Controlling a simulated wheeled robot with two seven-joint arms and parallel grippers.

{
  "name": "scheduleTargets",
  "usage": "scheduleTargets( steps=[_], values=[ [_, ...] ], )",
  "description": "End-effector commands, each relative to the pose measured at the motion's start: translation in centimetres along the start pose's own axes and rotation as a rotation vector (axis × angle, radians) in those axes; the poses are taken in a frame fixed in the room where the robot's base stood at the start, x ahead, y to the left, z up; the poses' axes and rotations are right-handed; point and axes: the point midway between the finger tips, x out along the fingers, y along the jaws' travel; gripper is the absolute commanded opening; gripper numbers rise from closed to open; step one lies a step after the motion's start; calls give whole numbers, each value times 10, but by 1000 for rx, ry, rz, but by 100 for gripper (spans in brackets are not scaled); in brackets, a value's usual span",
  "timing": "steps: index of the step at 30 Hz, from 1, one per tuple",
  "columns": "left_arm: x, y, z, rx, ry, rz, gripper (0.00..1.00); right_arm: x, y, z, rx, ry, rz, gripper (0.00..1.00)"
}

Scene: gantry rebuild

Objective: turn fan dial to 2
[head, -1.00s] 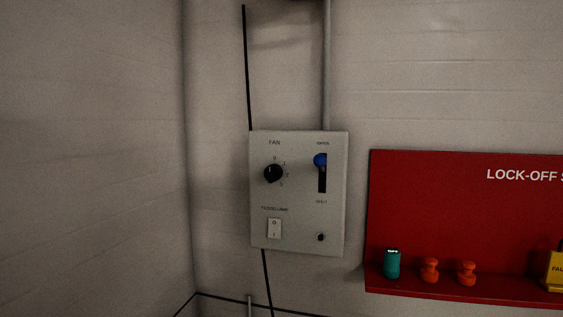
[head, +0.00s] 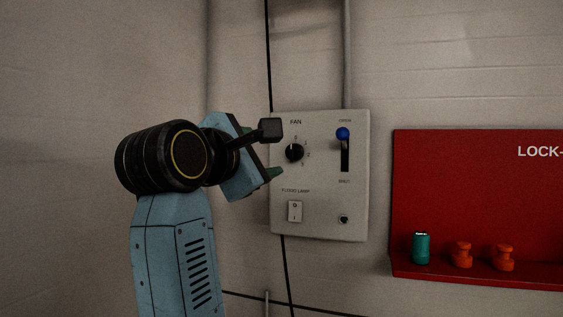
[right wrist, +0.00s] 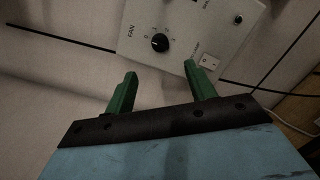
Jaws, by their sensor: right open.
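The black fan dial (head: 294,153) is on the grey control panel (head: 318,221), under the label FAN, with numbers around its upper and right side. Its white mark points roughly up, towards 0. My right gripper (head: 278,151) is open, just left of the dial, its fingers one above the other and pointing at the panel. In the right wrist view the dial (right wrist: 160,43) lies beyond the gap between the two green fingertips (right wrist: 161,70), with nothing between them. I cannot see any contact with the dial. My left gripper is not in view.
The panel also carries a blue-knobbed slide lever (head: 343,134), a white flood lamp switch (head: 295,211) and a small dark round fitting (head: 344,219). A red lock-off board (head: 460,190) with several small items is to the right. A vertical pipe (head: 347,55) runs above the panel.

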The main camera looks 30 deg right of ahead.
Motion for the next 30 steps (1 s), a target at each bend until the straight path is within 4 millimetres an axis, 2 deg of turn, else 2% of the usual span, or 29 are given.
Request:
scheduleTargets(
  steps=[5,15,19,24,30],
  values=[
    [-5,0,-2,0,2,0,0,21,2,1,10,6,-3,55],
    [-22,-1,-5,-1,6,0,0,92,3,1,6,4,-1,55],
    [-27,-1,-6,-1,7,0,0,113,2,1,3,0,0,55],
    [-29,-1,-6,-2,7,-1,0,127,2,0,3,1,2,55],
    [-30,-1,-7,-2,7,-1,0,131,2,0,5,2,3,55]
  ],
)
